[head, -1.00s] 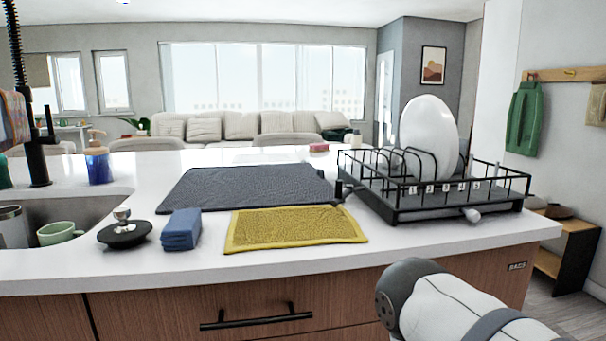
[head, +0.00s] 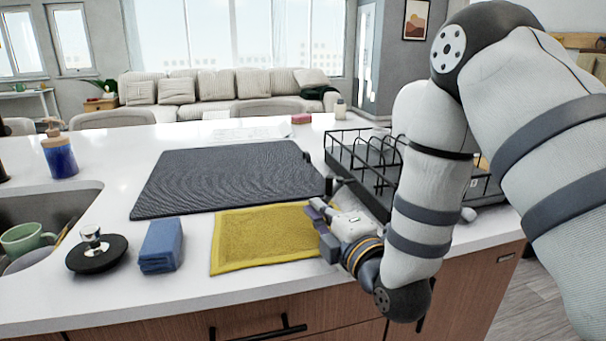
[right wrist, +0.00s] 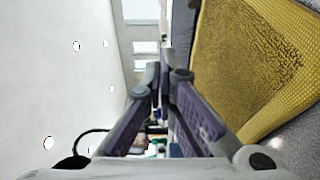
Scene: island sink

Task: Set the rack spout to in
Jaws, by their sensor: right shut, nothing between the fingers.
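The black wire dish rack (head: 345,160) stands on the white counter at the right in the head view, partly hidden by my right arm. A short dark part that looks like its spout (head: 334,186) sticks out at the rack's left side, just beyond my gripper. My right gripper (head: 313,213) is over the right part of the yellow cloth, left of the rack's front corner. It is shut and empty, apart from the spout. In the right wrist view the fingers (right wrist: 165,78) come together beside the yellow cloth (right wrist: 245,60). My left gripper is not in view.
A dark drying mat (head: 230,175) lies behind the yellow cloth. A folded blue cloth (head: 161,246), a black sink stopper (head: 96,252) and the sink with a green mug (head: 25,238) are at the left.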

